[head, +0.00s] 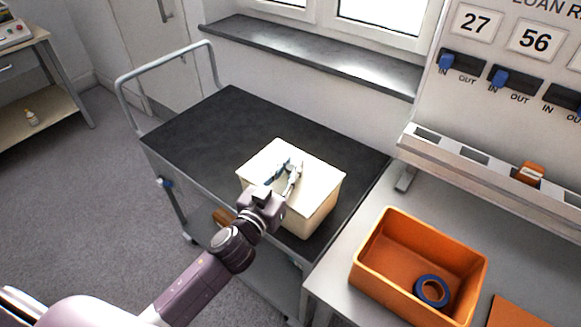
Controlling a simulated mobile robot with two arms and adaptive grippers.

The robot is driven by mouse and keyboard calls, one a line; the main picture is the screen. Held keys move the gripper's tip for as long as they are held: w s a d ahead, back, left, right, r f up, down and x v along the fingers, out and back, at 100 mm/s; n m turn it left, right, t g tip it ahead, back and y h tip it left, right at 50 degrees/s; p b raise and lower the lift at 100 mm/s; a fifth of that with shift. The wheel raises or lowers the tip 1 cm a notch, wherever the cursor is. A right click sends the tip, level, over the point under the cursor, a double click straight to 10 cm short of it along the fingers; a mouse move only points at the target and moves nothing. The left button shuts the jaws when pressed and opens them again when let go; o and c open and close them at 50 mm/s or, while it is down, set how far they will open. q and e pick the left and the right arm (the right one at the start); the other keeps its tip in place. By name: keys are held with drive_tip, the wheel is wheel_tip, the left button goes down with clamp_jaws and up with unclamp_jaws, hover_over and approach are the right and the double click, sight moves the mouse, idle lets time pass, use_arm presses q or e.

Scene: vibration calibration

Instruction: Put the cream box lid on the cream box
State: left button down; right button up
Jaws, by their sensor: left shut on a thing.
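The cream box (318,220) stands on the dark top of a cart, near the cart's right end. The cream box lid (318,174) is a pale flat panel over the top of the box, roughly lined up with it. I cannot tell whether it is fully seated or has a small gap under it. My left gripper (289,172) reaches in from the lower left and is shut at the middle of the lid. The part it grips is mostly hidden by the fingers. My right gripper is not in view.
The cart's dark top (215,130) is clear left of the box. An orange bin (372,262) holding a blue ring (432,290) stands on the grey bench at the right. A wall board (500,75) with numbered slots rises behind the bench.

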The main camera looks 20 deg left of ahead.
use_arm(q)
drive_tip(key=shift+f+b, duration=0.3)
drive_tip(key=shift+f, duration=0.2)
drive_tip(key=c, duration=1.8)
unclamp_jaws()
drive_tip(key=shift+r, duration=0.3)
drive_tip(key=shift+r+p, duration=0.4)
drive_tip(key=shift+p, duration=0.2)
drive_tip(key=s+a+b, duration=0.1)
drive_tip(key=s+b, duration=0.1)
drive_tip(key=s, duration=1)
drive_tip(key=shift+a+r, duration=0.15)
drive_tip(key=shift+a, duration=0.25)
